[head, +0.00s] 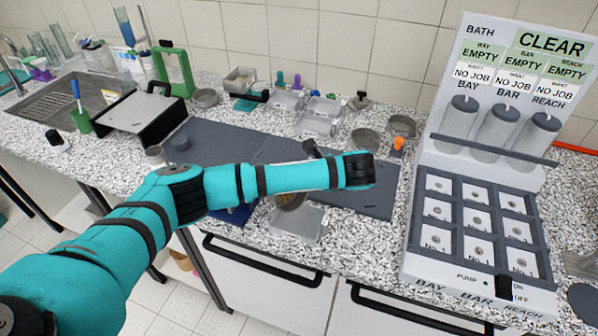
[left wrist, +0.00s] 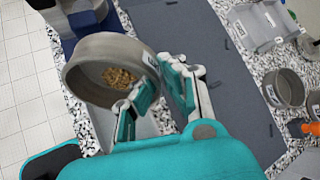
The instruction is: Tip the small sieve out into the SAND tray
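The small sieve (left wrist: 90,62) is a round grey pan with a light label on its rim. Brown grains (left wrist: 122,78) lie inside it. My left gripper (left wrist: 162,78) has its fingers on either side of the sieve's wall and holds it. In the head view the sieve (head: 290,200) shows partly below my left forearm, which hides the gripper fingers. A pale tray (head: 302,225) is on the counter's front edge, below and beside the sieve. I cannot read a SAND label on it. My right gripper is in neither view.
Several grey trays (head: 315,126) stand at the back, with round pans (head: 365,140) to their right. A dark grey mat (head: 238,146) covers the middle counter. A white BATH panel (head: 480,200) stands at the right. A dark blue thing (head: 236,214) lies left of the pale tray.

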